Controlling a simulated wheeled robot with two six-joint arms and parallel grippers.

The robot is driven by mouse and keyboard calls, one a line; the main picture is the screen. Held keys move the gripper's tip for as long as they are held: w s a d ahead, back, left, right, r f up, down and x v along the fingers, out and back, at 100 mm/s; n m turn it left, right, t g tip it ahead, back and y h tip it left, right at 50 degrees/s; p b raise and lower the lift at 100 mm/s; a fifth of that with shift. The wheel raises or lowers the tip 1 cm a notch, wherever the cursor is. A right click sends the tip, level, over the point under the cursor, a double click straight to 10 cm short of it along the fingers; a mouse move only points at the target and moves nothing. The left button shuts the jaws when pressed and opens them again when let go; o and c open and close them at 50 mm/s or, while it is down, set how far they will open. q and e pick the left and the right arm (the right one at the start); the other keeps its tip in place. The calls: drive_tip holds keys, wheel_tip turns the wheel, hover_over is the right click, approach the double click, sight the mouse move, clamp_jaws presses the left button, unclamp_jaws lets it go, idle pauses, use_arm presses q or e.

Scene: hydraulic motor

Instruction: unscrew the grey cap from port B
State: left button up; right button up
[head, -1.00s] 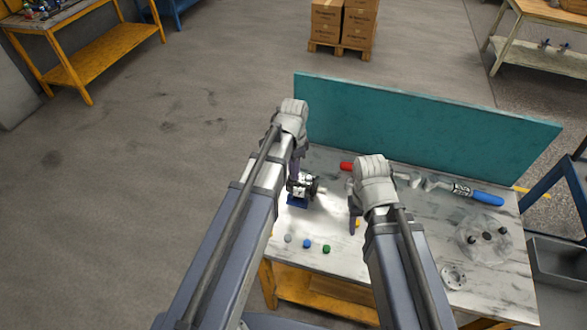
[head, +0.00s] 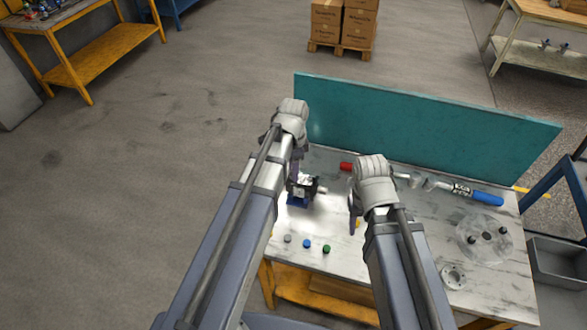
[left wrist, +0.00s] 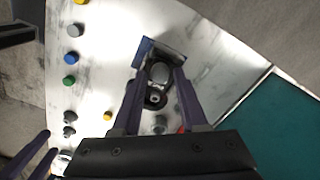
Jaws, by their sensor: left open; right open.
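The hydraulic motor stands on a blue base (head: 298,201) near the table's left edge; its dark body (left wrist: 155,98) also shows in the left wrist view. A round grey piece (left wrist: 159,73), which looks like the grey cap, sits on the motor between my left fingertips. My left gripper (head: 297,168) is open above the motor, one finger on each side of the grey piece. I cannot tell whether the fingers touch it. The port letters are not readable. My right gripper (head: 354,205) is open and empty, to the right of the motor.
Loose grey (head: 287,239), blue (head: 307,243) and green (head: 326,248) caps lie at the table's front. A red-handled tool (head: 346,166) and a blue-handled tool (head: 487,198) lie near the teal panel (head: 420,120). A clear disc (head: 484,238) and a metal flange (head: 453,277) lie at right.

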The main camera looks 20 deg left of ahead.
use_arm(q)
drive_tip(key=m, duration=0.8)
clamp_jaws()
idle(0.5)
idle(0.4)
drive_tip(key=n, duration=0.3)
drive_tip(key=shift+r, duration=0.15)
